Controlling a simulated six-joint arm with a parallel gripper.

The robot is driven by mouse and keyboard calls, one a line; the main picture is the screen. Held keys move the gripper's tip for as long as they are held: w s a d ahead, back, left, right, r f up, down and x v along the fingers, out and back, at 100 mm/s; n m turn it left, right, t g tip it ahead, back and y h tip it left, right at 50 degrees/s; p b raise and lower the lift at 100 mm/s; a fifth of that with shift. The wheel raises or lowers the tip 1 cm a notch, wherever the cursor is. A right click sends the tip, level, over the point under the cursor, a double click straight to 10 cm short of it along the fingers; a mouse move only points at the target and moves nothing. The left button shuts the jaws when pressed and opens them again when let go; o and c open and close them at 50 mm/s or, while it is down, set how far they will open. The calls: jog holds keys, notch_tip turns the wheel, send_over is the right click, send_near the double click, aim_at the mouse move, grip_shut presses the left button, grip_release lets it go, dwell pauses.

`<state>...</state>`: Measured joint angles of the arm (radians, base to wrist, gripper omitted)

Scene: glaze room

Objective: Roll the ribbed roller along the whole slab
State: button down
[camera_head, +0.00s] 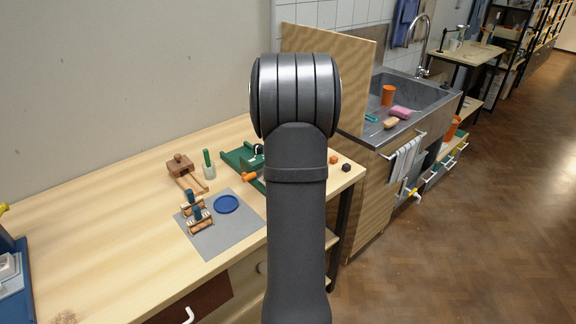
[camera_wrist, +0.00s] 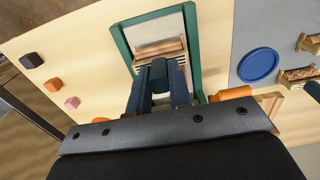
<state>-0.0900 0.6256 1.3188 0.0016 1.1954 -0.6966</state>
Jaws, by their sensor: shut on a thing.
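In the wrist view, a ribbed wooden roller (camera_wrist: 160,47) with a dark blue handle (camera_wrist: 158,78) lies across the pale slab (camera_wrist: 152,24). A green frame (camera_wrist: 192,30) surrounds the slab. My gripper (camera_wrist: 160,92) is shut on the roller's handle, its fingers either side of it. Pale slab surface shows beyond the roller; the part nearer the gripper is largely hidden. Whether the roller presses on the slab or hovers just above it, I cannot tell. In the head view, my arm hides the gripper and much of the green frame (camera_head: 233,158).
Two other blue-handled rollers (camera_head: 200,222) stand on a grey mat (camera_head: 222,243) beside a blue disc (camera_head: 227,204). An orange-handled tool (camera_head: 250,176) lies close to the frame.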

jog(key=shift+f, duration=0.4)
dwell(0.8)
jog(key=shift+w+a, duration=0.1)
jog(key=shift+w+a, duration=0.4)
dwell(0.4)
jog(key=shift+w+a, duration=0.5)
jog(key=shift+w, duration=0.05)
jog(key=shift+a+f, duration=0.1)
jog(key=shift+w+a, duration=0.45)
jog(key=shift+w, duration=0.05)
jog(key=shift+w+a, duration=0.1)
jog(key=shift+w+a, duration=0.4)
